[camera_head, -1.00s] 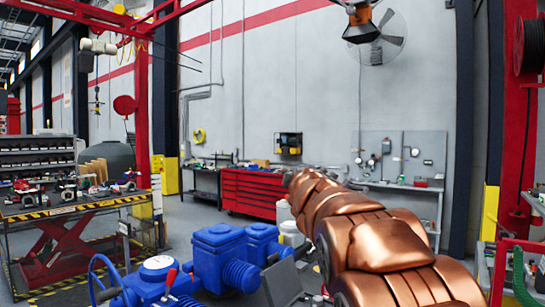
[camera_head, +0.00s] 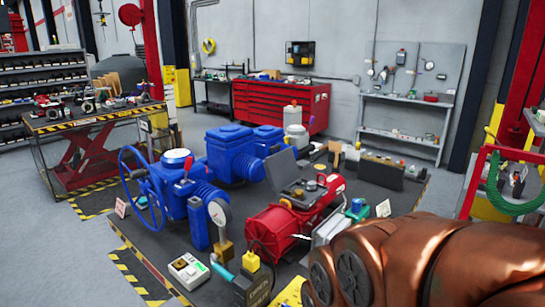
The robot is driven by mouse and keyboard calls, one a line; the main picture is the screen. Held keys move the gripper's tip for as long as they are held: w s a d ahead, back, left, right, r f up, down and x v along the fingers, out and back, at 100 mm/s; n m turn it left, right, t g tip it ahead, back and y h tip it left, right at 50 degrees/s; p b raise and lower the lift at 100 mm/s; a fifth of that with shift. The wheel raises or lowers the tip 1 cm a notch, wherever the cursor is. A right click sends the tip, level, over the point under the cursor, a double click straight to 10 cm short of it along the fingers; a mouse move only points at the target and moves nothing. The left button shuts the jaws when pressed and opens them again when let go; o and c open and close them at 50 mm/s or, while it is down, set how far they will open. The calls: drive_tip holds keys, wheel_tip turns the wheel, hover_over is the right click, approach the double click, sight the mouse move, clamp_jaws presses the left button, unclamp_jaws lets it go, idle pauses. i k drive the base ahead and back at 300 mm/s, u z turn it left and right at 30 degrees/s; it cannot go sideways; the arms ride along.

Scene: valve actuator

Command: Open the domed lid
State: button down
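A blue valve actuator (camera_head: 165,190) stands on the dark mat left of centre, with a blue handwheel (camera_head: 140,190) on its left side. A round, shiny, low-domed cap (camera_head: 176,157) sits flat on its top and looks shut; it may be the domed lid. A small red lever (camera_head: 189,167) stands beside the cap. My copper arm fills the lower right, well apart from the actuator. My gripper is not visible.
Large blue housings (camera_head: 232,153) adjoin the actuator at the back. A red machine (camera_head: 285,225) and a control box (camera_head: 188,268) lie nearby on the mat. A red lift table (camera_head: 90,150) stands left. Grey floor (camera_head: 50,250) at front left is clear.

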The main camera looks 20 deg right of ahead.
sight(282, 169)
drive_tip(key=k, duration=1)
drive_tip(key=u, duration=0.9)
drive_tip(key=i, duration=0.8)
drive_tip(key=u, duration=0.55)
drive_tip(key=i, duration=0.95)
drive_tip(key=z, duration=0.95)
drive_tip(key=i, duration=0.95)
drive_tip(key=z, duration=0.15)
